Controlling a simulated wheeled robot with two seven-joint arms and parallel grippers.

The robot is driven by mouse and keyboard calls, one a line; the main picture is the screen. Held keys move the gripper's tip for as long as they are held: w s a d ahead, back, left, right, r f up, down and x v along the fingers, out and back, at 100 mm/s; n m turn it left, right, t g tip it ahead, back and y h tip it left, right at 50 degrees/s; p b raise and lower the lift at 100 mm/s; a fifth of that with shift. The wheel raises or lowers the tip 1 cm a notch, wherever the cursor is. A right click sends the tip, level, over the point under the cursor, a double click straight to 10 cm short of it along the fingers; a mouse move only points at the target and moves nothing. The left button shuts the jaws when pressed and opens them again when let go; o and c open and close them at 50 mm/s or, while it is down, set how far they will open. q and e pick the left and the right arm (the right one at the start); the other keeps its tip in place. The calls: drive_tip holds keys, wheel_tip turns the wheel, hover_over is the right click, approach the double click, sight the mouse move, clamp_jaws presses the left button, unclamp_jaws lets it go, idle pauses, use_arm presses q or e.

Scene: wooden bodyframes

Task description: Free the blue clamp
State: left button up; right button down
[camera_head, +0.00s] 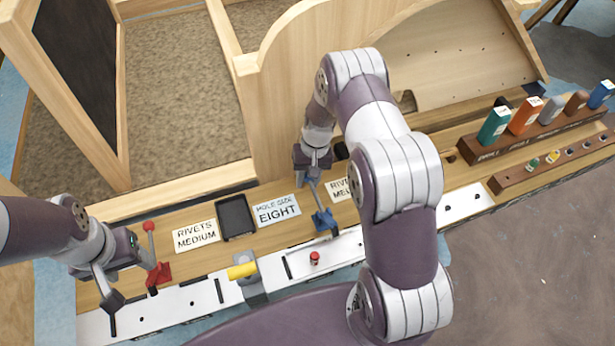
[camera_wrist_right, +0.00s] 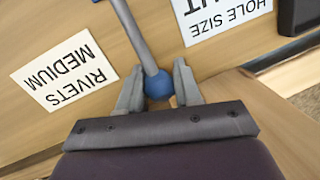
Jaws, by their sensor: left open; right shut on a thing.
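The blue clamp (camera_head: 323,220) stands on the wooden bench, at the edge of the white metal strip. Its grey lever rises to a blue ball knob (camera_wrist_right: 158,86). My right gripper (camera_head: 313,172) is shut on that knob, with one finger on each side of it in the right wrist view (camera_wrist_right: 158,92). The lever stands nearly upright in the head view. The knob is mostly hidden by the gripper there. My left gripper (camera_head: 134,284) is open and empty, beside a red clamp (camera_head: 158,276) with a red ball knob (camera_head: 148,226).
Labels reading RIVETS MEDIUM (camera_head: 195,236) and HOLE SIZE EIGHT (camera_head: 276,210) flank a black tray (camera_head: 236,217). A yellow-handled tool (camera_head: 242,271) and a small red-topped part (camera_head: 314,258) stand at the front strip. A wooden frame rises behind; coloured bottles stand in a rack (camera_head: 530,134).

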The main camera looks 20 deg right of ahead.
drive_tip(key=shift+f, duration=0.1)
drive_tip(key=c, duration=0.8)
unclamp_jaws()
drive_tip(key=v, duration=1.2)
drive_tip(key=shift+d+r+b, duration=0.15)
drive_tip(key=shift+r+b, duration=0.2)
drive_tip(key=shift+r, duration=0.05)
drive_tip(key=s+a+r+n, duration=0.1)
drive_tip(key=s+a+r, duration=0.1)
drive_tip(key=s, duration=0.3)
drive_tip(key=s+a+r+n+t+h+p, duration=0.1)
drive_tip(key=s+a+r, duration=0.1)
drive_tip(key=s, duration=0.4)
drive_tip(key=s+a+r+n+t+h, duration=0.1)
drive_tip(key=s+a+r, duration=0.2)
drive_tip(key=s, duration=0.3)
drive_tip(key=shift+s+r, duration=0.15)
drive_tip(key=shift+r, duration=0.6)
